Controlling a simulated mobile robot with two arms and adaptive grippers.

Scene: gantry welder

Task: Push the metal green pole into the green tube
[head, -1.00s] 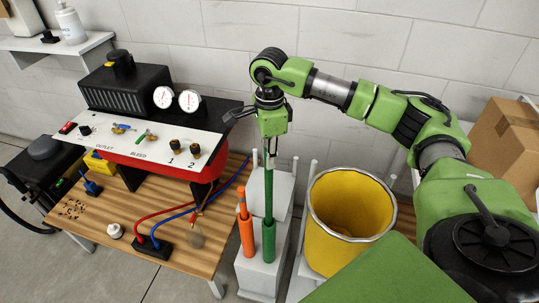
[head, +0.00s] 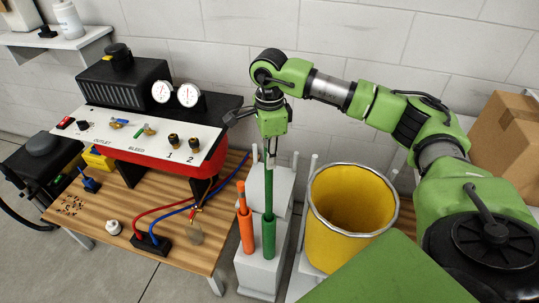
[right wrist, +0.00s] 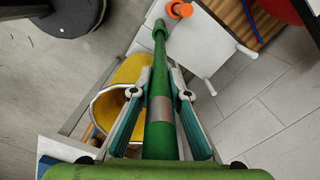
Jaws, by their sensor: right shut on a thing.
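The green pole (head: 268,186) stands upright, and its lower end meets the mouth of the green tube (head: 269,238) on the white stand. How deep it sits inside cannot be told. My right gripper (head: 270,158) is above the tube, pointing down, shut on the upper part of the pole. In the right wrist view the pole (right wrist: 160,135), with a bare metal band, runs between the two fingers (right wrist: 160,118) toward the tube (right wrist: 160,33). My left gripper is not in view.
An orange tube (head: 246,232) with an orange rod stands just left of the green tube. A yellow bin (head: 330,240) with a metal rim is close on the right. A wooden table (head: 110,212) with hoses and a gauge panel (head: 150,135) is at left. A cardboard box (head: 505,135) is far right.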

